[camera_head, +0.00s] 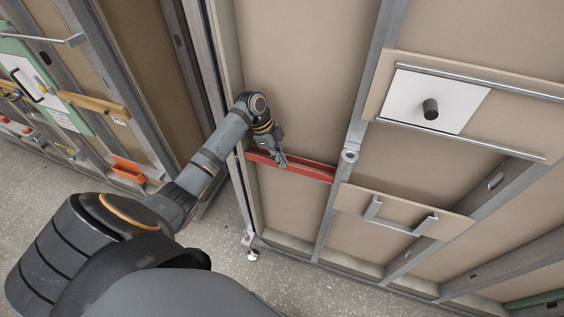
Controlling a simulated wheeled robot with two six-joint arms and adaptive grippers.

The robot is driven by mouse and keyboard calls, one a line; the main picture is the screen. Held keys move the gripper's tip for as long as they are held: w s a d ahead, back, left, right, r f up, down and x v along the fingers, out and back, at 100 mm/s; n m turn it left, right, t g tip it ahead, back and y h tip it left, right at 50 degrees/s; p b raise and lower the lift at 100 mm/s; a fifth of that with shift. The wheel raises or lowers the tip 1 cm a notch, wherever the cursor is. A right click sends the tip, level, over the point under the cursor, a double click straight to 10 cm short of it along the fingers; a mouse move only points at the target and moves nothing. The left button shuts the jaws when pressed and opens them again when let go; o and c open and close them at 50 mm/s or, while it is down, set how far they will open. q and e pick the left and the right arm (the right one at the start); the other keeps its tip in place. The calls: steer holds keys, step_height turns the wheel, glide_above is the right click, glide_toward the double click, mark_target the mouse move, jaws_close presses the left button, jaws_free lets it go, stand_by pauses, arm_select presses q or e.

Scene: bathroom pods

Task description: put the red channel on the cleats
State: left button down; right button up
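The red channel (308,171) is a long bar lying across one bay of the pod wall, between two grey metal studs. Its left end is by the left stud and its right end by the middle stud. My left gripper (281,161) is at the channel, left of its middle, with the fingers overlapping its upper edge. The fingers are too small in view to tell whether they are closed on it. I cannot make out the cleats; the channel's ends and the studs may hide them. My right gripper is not in view.
A board with a white plate and black knob (430,108) is at upper right. A board with a metal grab bar (398,217) is right of the channel. An orange bin (128,170) and tool panel are at left. Speckled floor (205,245) is clear below.

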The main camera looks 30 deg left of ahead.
arm_select(q)
steer(key=shift+s+a, duration=0.15)
steer(key=shift+a, duration=0.05)
steer(key=c, duration=2)
jaws_free()
steer(key=shift+s+a+f, duration=0.1)
steer(key=shift+s+a, duration=0.05)
steer(key=shift+s, duration=0.05)
steer(key=shift+o, duration=2.4)
steer(key=b+v, duration=0.2)
steer(key=v, duration=0.5)
steer(key=shift+r, duration=0.4)
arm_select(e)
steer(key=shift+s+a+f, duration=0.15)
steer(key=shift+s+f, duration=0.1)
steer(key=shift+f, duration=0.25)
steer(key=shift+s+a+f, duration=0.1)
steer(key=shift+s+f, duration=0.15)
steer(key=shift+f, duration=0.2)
arm_select(q)
steer(key=shift+f, duration=0.1)
